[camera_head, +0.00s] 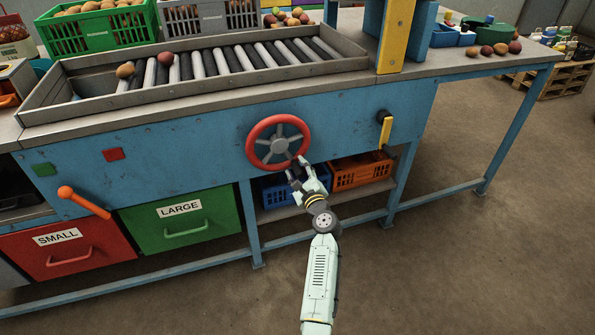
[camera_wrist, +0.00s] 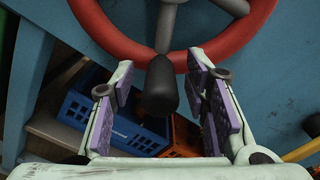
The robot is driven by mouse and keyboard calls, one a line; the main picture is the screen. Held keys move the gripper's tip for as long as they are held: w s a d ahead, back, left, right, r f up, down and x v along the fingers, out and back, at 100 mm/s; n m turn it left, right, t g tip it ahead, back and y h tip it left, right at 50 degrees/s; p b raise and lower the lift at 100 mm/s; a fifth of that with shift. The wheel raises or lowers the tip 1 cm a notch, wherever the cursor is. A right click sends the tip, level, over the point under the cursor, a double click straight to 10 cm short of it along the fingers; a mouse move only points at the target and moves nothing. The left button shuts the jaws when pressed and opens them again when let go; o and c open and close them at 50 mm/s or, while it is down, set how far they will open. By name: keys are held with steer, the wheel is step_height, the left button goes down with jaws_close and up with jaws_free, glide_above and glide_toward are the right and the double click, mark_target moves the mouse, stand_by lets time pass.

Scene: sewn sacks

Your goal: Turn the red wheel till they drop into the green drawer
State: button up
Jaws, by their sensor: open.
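The red wheel (camera_head: 278,142) with grey spokes is mounted on the front of the blue sorting machine. It also fills the top of the wrist view (camera_wrist: 120,42), with a dark handle knob (camera_wrist: 161,88) at its lower rim. My gripper (camera_head: 295,168) is open at the wheel's lower rim; in the wrist view its purple-padded fingers (camera_wrist: 165,95) stand on both sides of the knob, apart from it. The green drawer (camera_head: 183,218), labelled LARGE, is shut at lower left. Two round potato-like items, one brown (camera_head: 125,71) and one reddish (camera_head: 166,58), sit on the rollers.
A red drawer (camera_head: 68,250) labelled SMALL is beside the green one. An orange lever (camera_head: 84,203) and a yellow handle (camera_head: 385,130) stick out from the panel. Blue (camera_head: 283,190) and orange (camera_head: 360,172) crates lie on the shelf below.

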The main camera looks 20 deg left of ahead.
steer(key=v, duration=1.2)
stand_by(1.1)
steer(key=w+a+m, duration=0.2)
steer(key=w, duration=0.1)
steer(key=w+a+m+b, duration=0.1)
steer(key=w+a+m, duration=0.1)
steer(key=w, duration=0.1)
steer(key=w+a+m+b, duration=0.1)
steer(key=w+a+m, duration=0.1)
steer(key=w, duration=0.2)
steer(key=shift+w+a+m, duration=0.1)
steer(key=shift+a+m, duration=0.3)
steer(key=shift+c, duration=0.4)
